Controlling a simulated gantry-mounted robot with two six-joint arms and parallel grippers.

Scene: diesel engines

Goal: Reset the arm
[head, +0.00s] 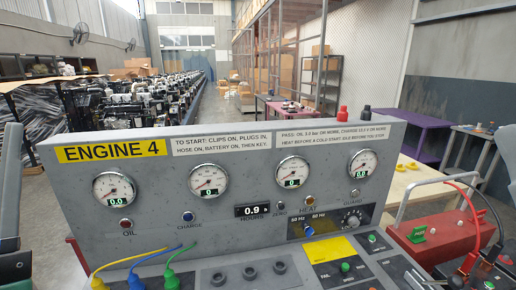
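The grey engine control panel (235,220) marked ENGINE 4 fills the lower middle of the head view. It has round gauges reading near zero, an hours display (252,210) showing 0.9 and a row of lamps. Yellow, blue and green plugs with leads (178,278) stand at its lower left, beside several dark round sockets (249,272). Grey parts, which look like my arms, show at the far left and right edges.
A red battery box (432,236) with red and black cables stands on a wooden bench at the right. A purple table (415,130) is behind it. Rows of engines (125,108) fill the back left. A free floor aisle (215,105) runs down the middle.

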